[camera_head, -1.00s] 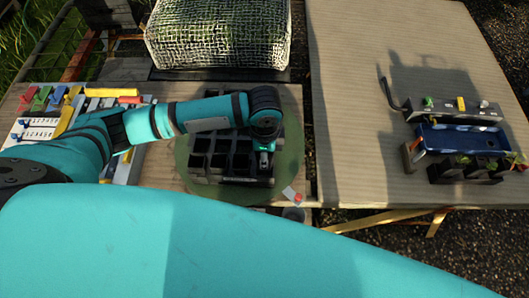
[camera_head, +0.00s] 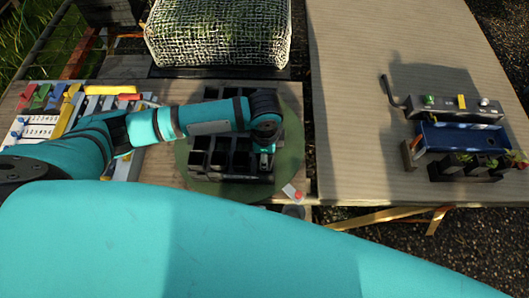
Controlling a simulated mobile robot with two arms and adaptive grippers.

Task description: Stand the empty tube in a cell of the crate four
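The black crate (camera_head: 227,178) with open square cells stands on a round green mat (camera_head: 288,165) on the left table. My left arm reaches across it from the left. My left gripper (camera_head: 262,168) points down at the crate's right side, over or in a right-hand cell; I cannot tell how deep. Its fingers are small and dark against the crate, so whether they are open or shut does not show. I cannot make out the empty tube. My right gripper is not in view.
A mesh-covered block (camera_head: 218,35) stands behind the crate. Coloured pieces and white racks (camera_head: 35,130) lie at the left. A small grey-and-red item (camera_head: 292,192) lies at the front edge. The right table holds a blue tray (camera_head: 462,138); its middle is clear.

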